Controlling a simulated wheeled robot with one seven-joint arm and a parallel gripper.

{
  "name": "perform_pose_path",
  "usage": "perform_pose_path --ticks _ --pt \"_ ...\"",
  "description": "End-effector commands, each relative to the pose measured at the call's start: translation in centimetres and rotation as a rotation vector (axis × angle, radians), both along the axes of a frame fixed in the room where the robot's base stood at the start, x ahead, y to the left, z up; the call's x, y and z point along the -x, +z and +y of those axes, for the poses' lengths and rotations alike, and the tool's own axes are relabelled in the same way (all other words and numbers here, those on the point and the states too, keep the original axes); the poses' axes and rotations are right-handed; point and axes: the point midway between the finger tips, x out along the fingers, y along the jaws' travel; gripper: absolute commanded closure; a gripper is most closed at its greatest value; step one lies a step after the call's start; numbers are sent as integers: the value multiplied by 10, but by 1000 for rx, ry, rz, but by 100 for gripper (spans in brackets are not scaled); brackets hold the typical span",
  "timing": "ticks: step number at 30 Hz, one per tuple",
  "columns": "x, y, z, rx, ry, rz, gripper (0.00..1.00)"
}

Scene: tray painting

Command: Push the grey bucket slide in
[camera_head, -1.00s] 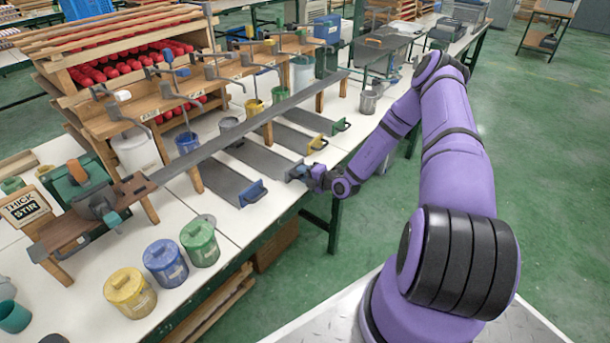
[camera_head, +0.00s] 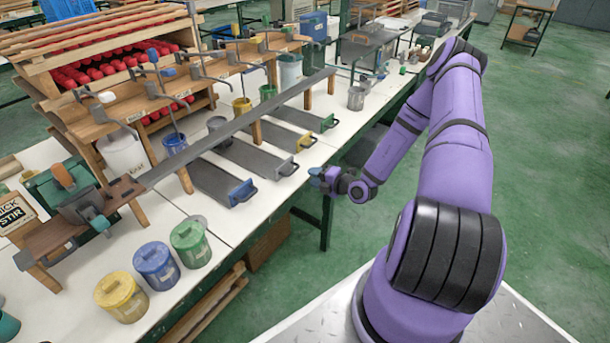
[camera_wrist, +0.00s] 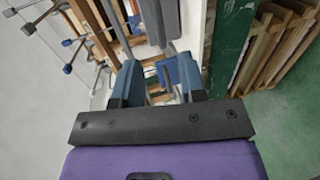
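The grey bucket slide (camera_head: 245,155) is a long dark grey slide with a grey handle (camera_head: 289,167) at its front end, lying on the white table between the blue-handled and yellow-handled slides. A grey bucket (camera_head: 217,124) stands at its back end, partly hidden by the long rail. My gripper (camera_head: 317,176) is just off the table's front edge, to the right of the grey handle, with a small gap between them. In the wrist view my gripper's (camera_wrist: 157,82) teal fingers are spread apart, with nothing held between them.
The blue-handled slide (camera_head: 222,182) lies to the left; the yellow-handled slide (camera_head: 280,135) and green-handled slide (camera_head: 305,117) lie to the right. The long rail (camera_head: 235,127) runs above the slides. Yellow (camera_head: 121,300), blue (camera_head: 156,266) and green (camera_head: 190,245) lidded pots stand at the front left.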

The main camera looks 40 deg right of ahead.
Motion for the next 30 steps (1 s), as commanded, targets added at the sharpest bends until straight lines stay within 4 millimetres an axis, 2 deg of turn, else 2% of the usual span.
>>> perform_pose_path --ticks 4,13,17,18,23,30 --pt "9 2 -3 -1 0 -1 62" --pt "11 3 -3 -1 0 -1 62" --pt "12 3 -4 23 6 -5 92" --pt "13 3 -4 49 13 -11 100" --pt "24 5 -7 273 74 -65 100" --pt "48 7 -14 749 223 -187 100"
